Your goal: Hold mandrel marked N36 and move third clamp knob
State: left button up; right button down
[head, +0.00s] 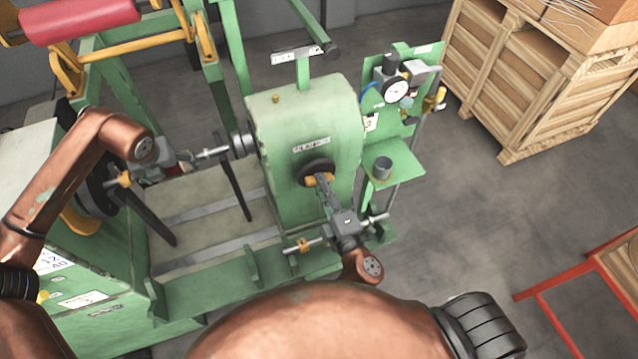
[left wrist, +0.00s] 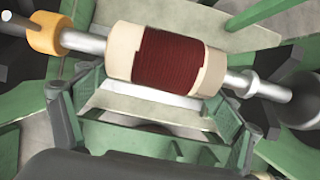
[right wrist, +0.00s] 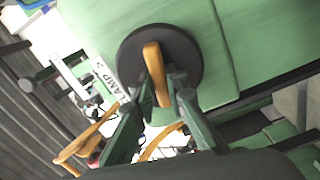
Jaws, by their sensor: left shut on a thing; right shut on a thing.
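The mandrel (left wrist: 118,50) is a cream cylinder wound with dark red wire (left wrist: 172,62) on a steel shaft; it lies across the winding machine in the left wrist view. In the head view its shaft (head: 214,152) shows. My left gripper (head: 165,163) is shut on the mandrel, its green-padded fingers on either side of it. No N36 mark is legible. The clamp knob (right wrist: 155,72) is an orange bar on a black round hub (right wrist: 185,55), beside a label reading CLAMP. My right gripper (head: 322,188) is shut on this knob, a finger on each side.
The green machine housing (head: 285,120) stands between the arms. A bracket with a dial gauge (head: 397,91) is to its right. A wooden crate (head: 540,80) stands at the back right and a red-framed stand (head: 560,290) at the right edge. Open floor lies between them.

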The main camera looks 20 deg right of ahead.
pick_arm(q)
jog(key=shift+r, duration=0.15)
pick_arm(e)
jog(key=shift+d+f+n, duration=0.1)
jog(key=shift+f+n, duration=0.05)
jog(key=shift+n, duration=4.85)
jog(key=shift+f+n, duration=0.15)
jog(key=shift+n, duration=4.85)
pick_arm(q)
jog(key=shift+w, duration=0.1)
pick_arm(e)
jog(key=c, duration=1.9)
grip_release()
jog(key=shift+c, duration=0.2)
jog(key=shift+r, duration=0.1)
jog(key=s, duration=1.2)
